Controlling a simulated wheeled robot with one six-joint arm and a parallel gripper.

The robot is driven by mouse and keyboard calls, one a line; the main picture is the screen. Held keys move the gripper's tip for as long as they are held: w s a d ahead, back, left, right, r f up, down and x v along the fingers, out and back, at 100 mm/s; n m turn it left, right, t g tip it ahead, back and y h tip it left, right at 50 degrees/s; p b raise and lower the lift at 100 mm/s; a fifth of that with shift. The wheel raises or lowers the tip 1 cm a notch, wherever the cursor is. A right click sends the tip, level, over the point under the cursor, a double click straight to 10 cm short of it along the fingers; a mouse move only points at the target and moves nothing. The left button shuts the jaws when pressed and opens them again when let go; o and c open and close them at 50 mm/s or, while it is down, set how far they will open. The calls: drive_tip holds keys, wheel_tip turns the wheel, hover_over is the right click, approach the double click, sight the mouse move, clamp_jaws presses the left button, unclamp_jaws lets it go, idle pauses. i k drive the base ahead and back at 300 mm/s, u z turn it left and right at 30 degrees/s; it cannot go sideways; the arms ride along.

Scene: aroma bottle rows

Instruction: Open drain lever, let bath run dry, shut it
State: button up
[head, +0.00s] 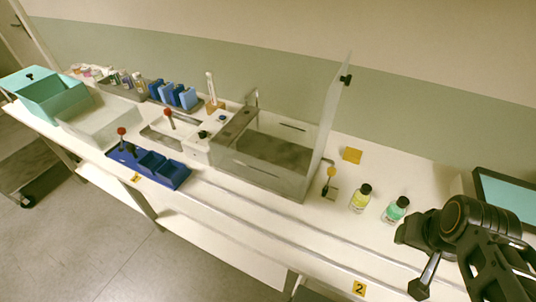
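The bath looks like a steel-walled tank (230,164) at the middle of the long bench, with a darker floor inside. I cannot tell whether liquid stands in it. A clear panel (330,100) stands upright along its right side. A lever with a yellow knob (331,172) stands just right of the tank. A lever with a red knob (168,113) stands by a small basin (157,135) to the left. Which one is the drain lever is not marked. My gripper (424,272) is at the lower right, apart from both levers; its fingers are not clear enough to judge.
A yellow-green bottle (360,200) and a green bottle (396,211) stand between the tank and my arm. A dark-framed screen (508,195) is at the right. A blue compartment tray (150,165) sits at the front left. The front right bench strip is mostly clear.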

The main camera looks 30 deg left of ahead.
sight(331, 171)
drive_tip(key=u, duration=0.05)
drive_tip(key=k, duration=0.5)
drive_tip(key=z, duration=1.85)
drive_tip(key=k, duration=0.9)
drive_tip(key=u, duration=1.8)
drive_tip(key=i, duration=1)
